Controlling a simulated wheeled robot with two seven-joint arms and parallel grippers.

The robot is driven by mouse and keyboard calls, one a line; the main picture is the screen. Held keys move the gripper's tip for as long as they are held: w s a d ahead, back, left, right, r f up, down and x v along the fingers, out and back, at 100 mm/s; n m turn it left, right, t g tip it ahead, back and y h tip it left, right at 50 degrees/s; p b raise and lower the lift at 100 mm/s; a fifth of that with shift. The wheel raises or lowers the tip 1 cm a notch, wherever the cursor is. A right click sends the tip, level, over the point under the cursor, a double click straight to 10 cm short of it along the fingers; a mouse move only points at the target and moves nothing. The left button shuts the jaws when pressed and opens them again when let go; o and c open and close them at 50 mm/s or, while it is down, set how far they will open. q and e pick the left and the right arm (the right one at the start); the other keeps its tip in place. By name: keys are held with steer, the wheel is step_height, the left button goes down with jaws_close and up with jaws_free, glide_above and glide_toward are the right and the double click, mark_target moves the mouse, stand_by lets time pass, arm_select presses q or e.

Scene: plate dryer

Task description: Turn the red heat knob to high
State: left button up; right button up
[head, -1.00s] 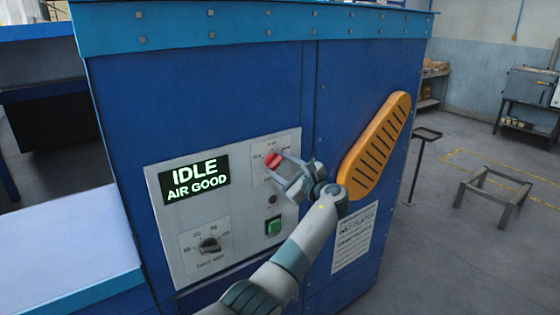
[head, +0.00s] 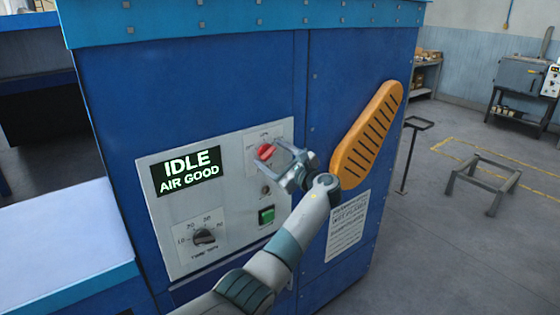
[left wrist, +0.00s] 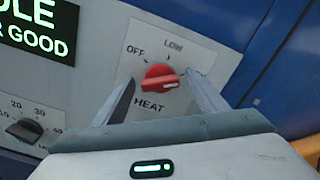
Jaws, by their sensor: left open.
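The red heat knob (head: 265,152) is on the grey control panel (head: 241,200) of the blue dryer. In the left wrist view the knob (left wrist: 158,77) sits under the labels OFF and LOW and above HEAT. Its white mark is at its right end, pointing right; any label there is hidden by a finger. My left gripper (head: 275,157) is open in front of the panel. Its fingers lie on either side of the knob in the left wrist view (left wrist: 160,95), with gaps between them and the knob. My right gripper is not in view.
The lit display (head: 186,171) reads IDLE, AIR GOOD. A black timer knob (head: 204,237) and a green button (head: 266,215) sit lower on the panel. An orange slotted lever or guard (head: 367,135) stands right of the gripper.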

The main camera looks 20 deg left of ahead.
arm_select(q)
steer(key=shift+s+d+f, duration=0.15)
steer(key=shift+s+d, duration=0.1)
steer(key=shift+d, duration=0.1)
steer(key=b+v, duration=0.7)
steer(key=v, duration=0.9)
steer(key=shift+s+d, duration=0.2)
